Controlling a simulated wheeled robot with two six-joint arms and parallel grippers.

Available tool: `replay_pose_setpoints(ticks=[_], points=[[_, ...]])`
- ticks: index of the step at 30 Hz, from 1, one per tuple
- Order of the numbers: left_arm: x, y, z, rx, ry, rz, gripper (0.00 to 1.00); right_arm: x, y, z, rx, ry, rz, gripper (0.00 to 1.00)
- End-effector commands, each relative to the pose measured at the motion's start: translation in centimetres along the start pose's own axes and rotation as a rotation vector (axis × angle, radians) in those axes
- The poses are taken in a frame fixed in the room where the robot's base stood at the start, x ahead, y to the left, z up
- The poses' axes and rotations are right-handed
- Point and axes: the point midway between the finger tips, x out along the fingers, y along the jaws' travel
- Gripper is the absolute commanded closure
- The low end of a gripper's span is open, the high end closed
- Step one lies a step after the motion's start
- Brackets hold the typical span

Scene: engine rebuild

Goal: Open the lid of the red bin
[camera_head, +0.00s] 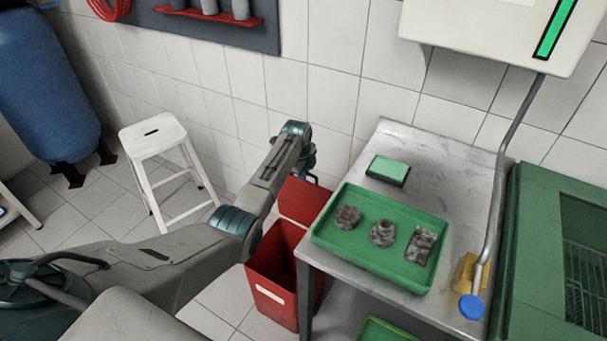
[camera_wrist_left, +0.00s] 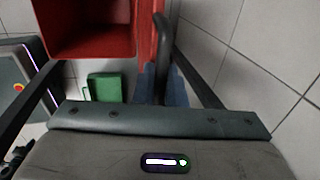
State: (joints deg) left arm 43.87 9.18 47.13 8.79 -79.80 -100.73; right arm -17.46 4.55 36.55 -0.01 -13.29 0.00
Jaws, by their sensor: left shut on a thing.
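The red bin (camera_head: 274,282) stands on the floor left of the metal table, and its dark inside shows from above. Its red lid (camera_head: 303,201) is raised, standing up at the bin's back edge. My left arm reaches across above the bin, and the left gripper (camera_head: 312,178) is at the lid's upper edge, partly hidden by its own wrist. In the left wrist view, the blue finger pads (camera_wrist_left: 162,86) are closed around the dark bar handle (camera_wrist_left: 164,42) on the lid. The open bin (camera_wrist_left: 88,50) is left of it there. My right gripper is not in view.
The metal table (camera_head: 462,218) beside the bin holds a green tray (camera_head: 338,241) with engine parts. A white stool (camera_head: 153,134) stands on the floor at left. The tiled wall is close behind the lid.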

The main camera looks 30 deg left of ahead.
Motion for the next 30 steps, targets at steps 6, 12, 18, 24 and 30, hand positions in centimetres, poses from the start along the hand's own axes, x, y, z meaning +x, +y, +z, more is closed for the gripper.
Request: replay_pose_setpoints(ticks=[6,12,18,24,30], points=[[0.0,0.0,0.0,-0.001,0.0,-0.001,0.8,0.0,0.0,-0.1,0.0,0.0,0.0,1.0],[0.0,0.0,0.0,0.0,0.0,-0.001,0.71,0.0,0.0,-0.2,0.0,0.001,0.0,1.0],[-0.4,-0.1,0.0,0.0,0.0,-0.002,0.71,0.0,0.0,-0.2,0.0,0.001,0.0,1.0],[-2.9,0.0,0.0,0.0,-0.001,-0.003,0.71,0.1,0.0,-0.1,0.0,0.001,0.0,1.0],[-7.0,-0.1,0.0,0.001,0.0,-0.005,0.71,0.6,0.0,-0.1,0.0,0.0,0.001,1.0]])
